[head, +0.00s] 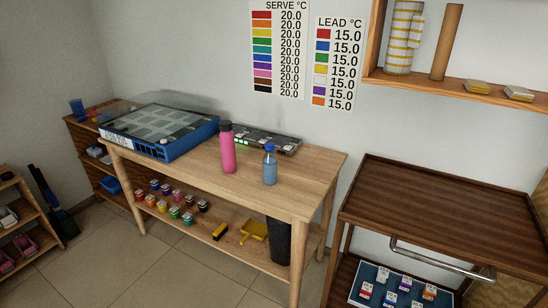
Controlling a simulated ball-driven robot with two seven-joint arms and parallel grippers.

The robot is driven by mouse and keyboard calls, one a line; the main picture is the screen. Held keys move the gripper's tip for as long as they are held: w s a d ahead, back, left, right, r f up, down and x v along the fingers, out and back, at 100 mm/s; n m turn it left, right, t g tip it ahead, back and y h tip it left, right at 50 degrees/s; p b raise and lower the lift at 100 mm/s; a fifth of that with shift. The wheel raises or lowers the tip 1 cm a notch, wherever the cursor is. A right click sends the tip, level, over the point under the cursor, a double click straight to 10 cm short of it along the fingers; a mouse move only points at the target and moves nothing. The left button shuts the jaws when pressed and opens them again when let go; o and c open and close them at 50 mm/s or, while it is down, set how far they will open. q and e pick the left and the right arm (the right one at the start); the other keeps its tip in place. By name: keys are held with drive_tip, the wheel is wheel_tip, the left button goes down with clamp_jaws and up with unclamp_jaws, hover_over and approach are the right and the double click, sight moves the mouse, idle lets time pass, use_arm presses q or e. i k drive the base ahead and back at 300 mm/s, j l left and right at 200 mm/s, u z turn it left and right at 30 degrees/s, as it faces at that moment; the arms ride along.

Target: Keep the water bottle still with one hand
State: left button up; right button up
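A blue bottle (270,168) with a darker blue cap stands upright near the right end of the wooden table (312,184). A taller pink bottle (227,150) with a dark cap stands upright to its left, with a gap between them. I cannot tell which of the two is the water bottle. Neither of my grippers is in the head view, and nothing is touching either bottle.
A blue-framed case (185,143) fills the table's left part. A dark device (262,139) with green lights lies behind the bottles. The table's front right is bare. A dark wooden cart (445,212) with a metal handle (437,261) stands to the right.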

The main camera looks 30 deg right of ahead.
sight(269, 160)
drive_tip(key=i+j+z, duration=0.15)
drive_tip(key=i+z, duration=0.25)
drive_tip(key=i+j+z, duration=0.2)
drive_tip(key=z, duration=0.25)
drive_tip(key=i+j+z, duration=0.55)
drive_tip(key=j+z, duration=0.25)
